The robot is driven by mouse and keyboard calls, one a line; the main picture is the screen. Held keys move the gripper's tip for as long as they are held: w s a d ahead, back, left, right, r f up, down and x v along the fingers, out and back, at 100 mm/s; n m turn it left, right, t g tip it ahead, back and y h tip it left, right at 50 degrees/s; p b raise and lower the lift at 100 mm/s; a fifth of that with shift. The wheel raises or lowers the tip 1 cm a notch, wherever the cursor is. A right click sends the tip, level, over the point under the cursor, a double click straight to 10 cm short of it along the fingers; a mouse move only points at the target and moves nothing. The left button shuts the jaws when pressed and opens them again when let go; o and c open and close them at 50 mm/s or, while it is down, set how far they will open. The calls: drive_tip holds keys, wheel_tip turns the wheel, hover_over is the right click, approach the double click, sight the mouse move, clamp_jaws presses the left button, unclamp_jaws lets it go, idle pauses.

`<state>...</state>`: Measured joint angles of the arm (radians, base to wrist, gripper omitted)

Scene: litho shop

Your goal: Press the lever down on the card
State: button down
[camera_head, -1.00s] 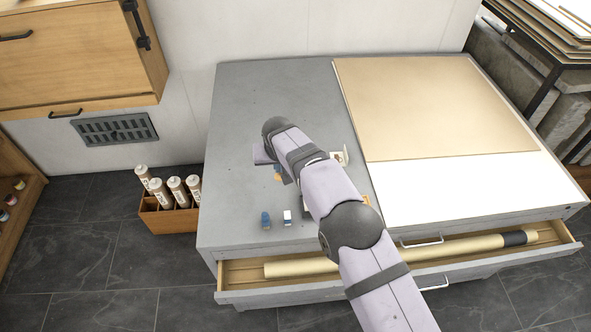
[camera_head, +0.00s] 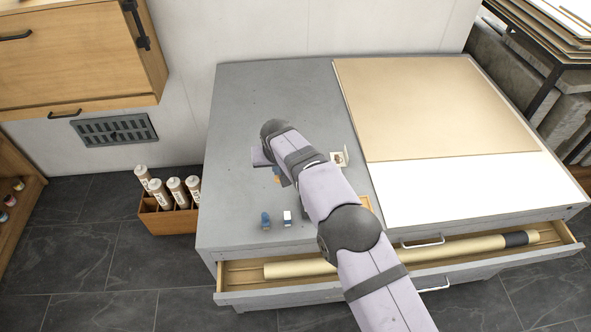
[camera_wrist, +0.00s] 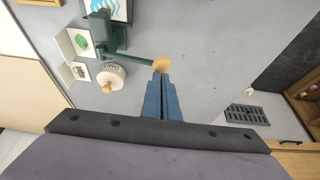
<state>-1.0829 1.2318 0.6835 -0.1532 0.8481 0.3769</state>
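In the wrist view, a dark green press (camera_wrist: 104,32) stands on the grey top, with a green lever (camera_wrist: 137,59) reaching right to a round wooden knob (camera_wrist: 162,64). A card with a blue wave picture (camera_wrist: 115,8) lies at the top edge beside the press, partly cut off. My gripper (camera_wrist: 162,82) has its two blue fingers together, with no gap and nothing visible between them. Its tips are right at the knob; I cannot tell if they touch. In the head view my arm hides the press and lever.
A round white stamp-like item with a wooden knob (camera_wrist: 110,77) and small picture cards (camera_wrist: 80,42) lie near the press. The cabinet top (camera_head: 236,130) has free room at left. A beige board (camera_head: 430,105) covers its right. A drawer (camera_head: 400,262) stands open in front.

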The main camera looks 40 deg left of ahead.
drive_tip(key=shift+r, duration=0.1)
wheel_tip(320, 180, up, 10)
drive_tip(key=p, duration=0.6)
idle(1.2)
idle(0.3)
